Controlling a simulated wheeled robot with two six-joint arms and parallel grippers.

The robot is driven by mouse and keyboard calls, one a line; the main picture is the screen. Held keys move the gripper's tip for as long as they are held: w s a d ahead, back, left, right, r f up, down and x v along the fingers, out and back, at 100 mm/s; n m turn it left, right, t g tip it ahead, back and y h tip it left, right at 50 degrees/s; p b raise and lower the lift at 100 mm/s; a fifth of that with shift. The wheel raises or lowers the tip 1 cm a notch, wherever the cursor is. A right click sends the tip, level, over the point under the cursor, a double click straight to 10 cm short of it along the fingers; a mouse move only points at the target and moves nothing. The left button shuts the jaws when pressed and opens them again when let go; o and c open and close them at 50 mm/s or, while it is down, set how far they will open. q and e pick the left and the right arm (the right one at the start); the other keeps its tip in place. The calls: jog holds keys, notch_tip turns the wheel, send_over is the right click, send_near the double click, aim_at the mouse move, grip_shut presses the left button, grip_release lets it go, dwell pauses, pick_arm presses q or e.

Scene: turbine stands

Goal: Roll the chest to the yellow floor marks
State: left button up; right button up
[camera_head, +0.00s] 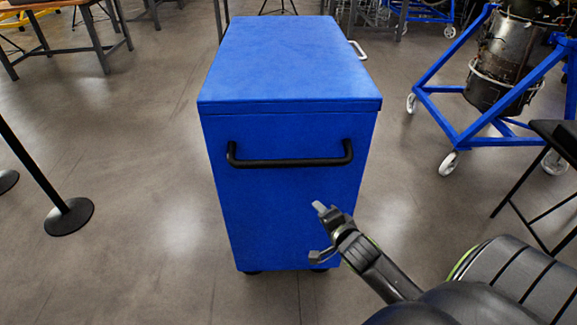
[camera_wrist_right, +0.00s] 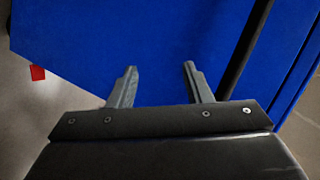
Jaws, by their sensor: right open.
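The blue chest (camera_head: 290,60) stands upright on the grey floor in the middle of the head view, with dark casters partly showing below. A black bar handle (camera_head: 290,161) crosses its near face. My right gripper (camera_head: 318,232) is open and empty, in front of the near face and below the handle's right end. In the right wrist view its open fingers (camera_wrist_right: 160,67) point at the blue face (camera_wrist_right: 90,40), and the dark handle (camera_wrist_right: 245,50) runs just right of them. I cannot tell whether they touch the chest. My left gripper is not in view. I see no yellow floor marks.
A blue wheeled turbine stand (camera_head: 455,115) is at the right, and a dark stool or table (camera_head: 555,135) is nearer. A black post with a round base (camera_head: 69,216) stands at the left. Tables (camera_head: 70,45) line the back left. Floor beside the chest is clear.

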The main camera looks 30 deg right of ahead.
notch_tip(320, 180, up, 10)
jog(key=a+m+t+b, duration=0.1)
jog(key=a+m+t, duration=0.2)
send_near(288, 160)
jog(key=d, duration=0.1)
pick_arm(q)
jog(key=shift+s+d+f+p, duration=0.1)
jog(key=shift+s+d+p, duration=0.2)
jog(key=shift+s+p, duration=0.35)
pick_arm(e)
jog(key=x, duration=0.4)
jog(key=f+x, duration=0.1)
jog(key=x, duration=0.7)
jog(key=shift+a+f, duration=0.2)
jog(key=shift+s, duration=0.1)
grip_shut()
